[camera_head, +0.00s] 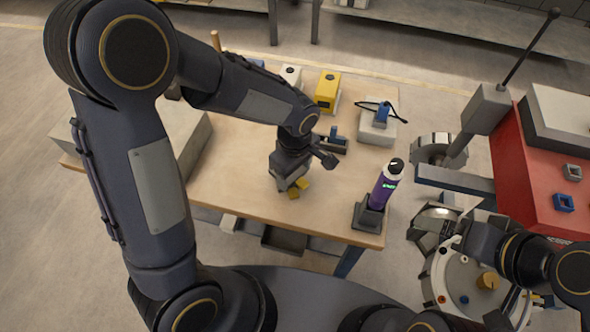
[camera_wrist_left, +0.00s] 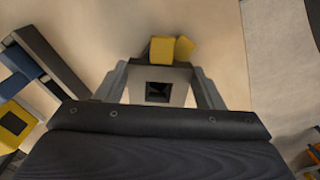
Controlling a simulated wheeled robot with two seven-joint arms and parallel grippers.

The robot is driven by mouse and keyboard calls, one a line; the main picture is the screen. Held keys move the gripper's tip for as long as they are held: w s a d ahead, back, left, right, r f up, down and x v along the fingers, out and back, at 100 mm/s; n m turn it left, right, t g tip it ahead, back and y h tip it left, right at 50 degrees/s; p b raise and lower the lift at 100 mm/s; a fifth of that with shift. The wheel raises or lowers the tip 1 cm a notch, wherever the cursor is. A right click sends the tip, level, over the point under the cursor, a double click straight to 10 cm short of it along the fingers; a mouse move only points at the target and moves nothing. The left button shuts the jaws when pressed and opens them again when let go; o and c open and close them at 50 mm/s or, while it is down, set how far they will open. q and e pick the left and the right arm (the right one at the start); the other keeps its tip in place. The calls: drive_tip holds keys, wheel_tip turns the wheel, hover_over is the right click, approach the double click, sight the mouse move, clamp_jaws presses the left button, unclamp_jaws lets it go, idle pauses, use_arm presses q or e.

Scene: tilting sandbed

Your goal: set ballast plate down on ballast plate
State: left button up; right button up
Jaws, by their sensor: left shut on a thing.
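Two small yellow pieces (camera_head: 298,187), which I take to be the ballast plates, show at the tip of my left gripper (camera_head: 292,182), low over the wooden table. In the left wrist view they lie side by side and slightly turned to each other, a left one (camera_wrist_left: 161,50) and a right one (camera_wrist_left: 185,48), at the far end of my fingers (camera_wrist_left: 162,72). A pale piece with a dark square hole (camera_wrist_left: 158,92) shows between the fingers. My left gripper is shut on a plate; its contact is partly hidden. My right gripper (camera_head: 452,244) is small and dark at lower right; its jaws are unclear.
The wooden table (camera_head: 235,165) has bare room left of the gripper. A yellow box (camera_head: 327,92), a grey block with a blue part (camera_head: 377,124) and a purple cylinder in a dark stand (camera_head: 382,188) stand around it. A red cabinet (camera_head: 530,160) is at right.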

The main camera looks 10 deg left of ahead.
use_arm(q)
drive_tip(key=shift+f+b, duration=0.5)
drive_tip(key=shift+b, duration=0.15)
idle(0.5)
drive_tip(key=o, duration=1.4)
drive_tip(key=shift+c, duration=0.2)
drive_tip(key=shift+r+p, duration=3.1)
drive_tip(key=shift+r, duration=0.95)
